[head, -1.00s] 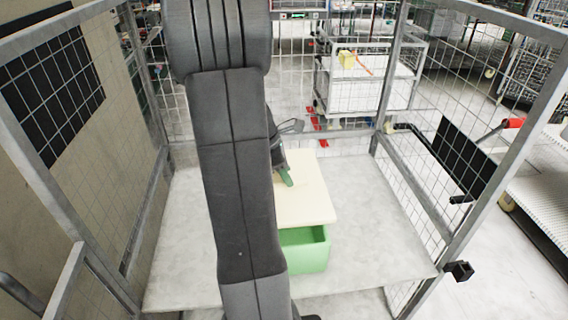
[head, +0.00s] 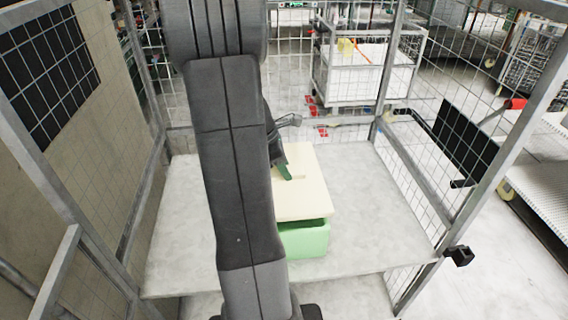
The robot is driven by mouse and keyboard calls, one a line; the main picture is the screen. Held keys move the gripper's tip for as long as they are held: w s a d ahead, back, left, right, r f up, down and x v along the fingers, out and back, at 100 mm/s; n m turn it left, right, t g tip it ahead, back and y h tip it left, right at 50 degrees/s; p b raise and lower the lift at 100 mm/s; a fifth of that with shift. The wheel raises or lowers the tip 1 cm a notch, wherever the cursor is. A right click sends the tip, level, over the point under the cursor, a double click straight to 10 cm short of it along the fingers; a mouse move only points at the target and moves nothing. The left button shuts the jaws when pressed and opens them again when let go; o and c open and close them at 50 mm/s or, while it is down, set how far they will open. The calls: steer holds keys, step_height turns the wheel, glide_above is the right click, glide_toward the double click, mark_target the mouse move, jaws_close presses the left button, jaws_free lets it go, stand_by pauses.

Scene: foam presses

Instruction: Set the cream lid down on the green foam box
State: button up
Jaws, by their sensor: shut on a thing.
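The cream lid (head: 309,198) lies over the green foam box (head: 307,241) and covers most of its open top. A narrow dark gap shows between the lid's front edge and the box's front rim. I cannot tell whether the lid touches the box. My gripper (head: 287,173) is above the lid, its green fingertip at the lid's top, and is shut on it. My arm hides the left part of the lid and box, and much of the gripper.
The box stands on a pale grey platform (head: 378,215) inside a wire-mesh cage (head: 424,171). The platform is clear to the right of the box. A white cart (head: 367,82) with a yellow item stands behind the cage.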

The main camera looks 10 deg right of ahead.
steer(key=shift+f+b, duration=1.4)
steer(key=shift+f, duration=1.05)
steer(key=o, duration=1)
steer(key=shift+o, duration=0.2)
steer(key=shift+r, duration=0.1)
steer(key=v, duration=1.3)
steer(key=shift+a+r+b, duration=0.15)
steer(key=shift+r+b, duration=0.15)
